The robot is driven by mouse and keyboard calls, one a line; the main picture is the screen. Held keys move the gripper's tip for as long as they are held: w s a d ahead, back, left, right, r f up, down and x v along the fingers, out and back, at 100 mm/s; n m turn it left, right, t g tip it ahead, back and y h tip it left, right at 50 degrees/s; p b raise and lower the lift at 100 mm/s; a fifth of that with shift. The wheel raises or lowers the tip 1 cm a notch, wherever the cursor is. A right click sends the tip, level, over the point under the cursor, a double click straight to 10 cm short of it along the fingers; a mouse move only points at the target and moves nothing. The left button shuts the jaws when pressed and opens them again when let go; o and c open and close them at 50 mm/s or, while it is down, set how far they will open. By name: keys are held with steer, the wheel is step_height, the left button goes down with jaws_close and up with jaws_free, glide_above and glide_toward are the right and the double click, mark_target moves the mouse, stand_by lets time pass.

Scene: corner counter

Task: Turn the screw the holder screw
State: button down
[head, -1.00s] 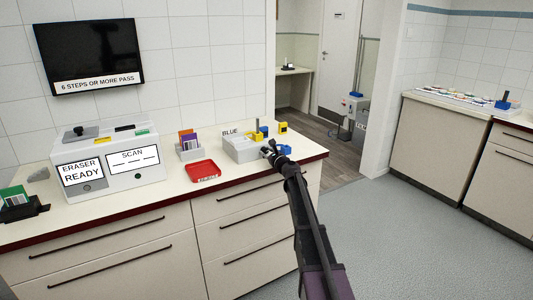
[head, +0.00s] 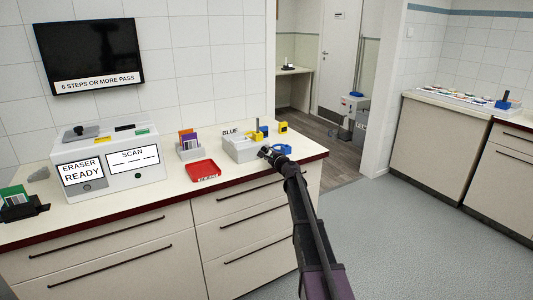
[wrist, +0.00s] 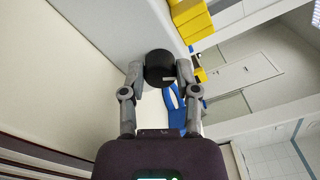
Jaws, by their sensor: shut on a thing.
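The holder screw shows in the wrist view as a black round knob (wrist: 159,66) with a short pale mark on its face. It sits against the side of a light grey box (wrist: 118,30). My gripper (wrist: 160,75) is shut on the knob, one finger on each side. In the head view my gripper (head: 267,153) is at the front right of the same grey box (head: 238,150), near a "BLUE" label. The knob is too small to make out there.
Yellow blocks (wrist: 191,18) stand by the box. A red tray (head: 203,171), a card holder (head: 189,150) and a white machine reading "ERASER READY" (head: 108,160) stand to the left. The wall screen reads "6 STEPS OR MORE PASS".

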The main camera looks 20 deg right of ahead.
steer(key=n, duration=0.5)
steer(key=shift+n, duration=0.4)
steer(key=shift+c, duration=1.8)
jaws_free()
steer(key=shift+w+a, duration=0.1)
steer(key=shift+s, duration=0.25)
steer(key=v, duration=1.1)
steer(key=shift+s, duration=0.35)
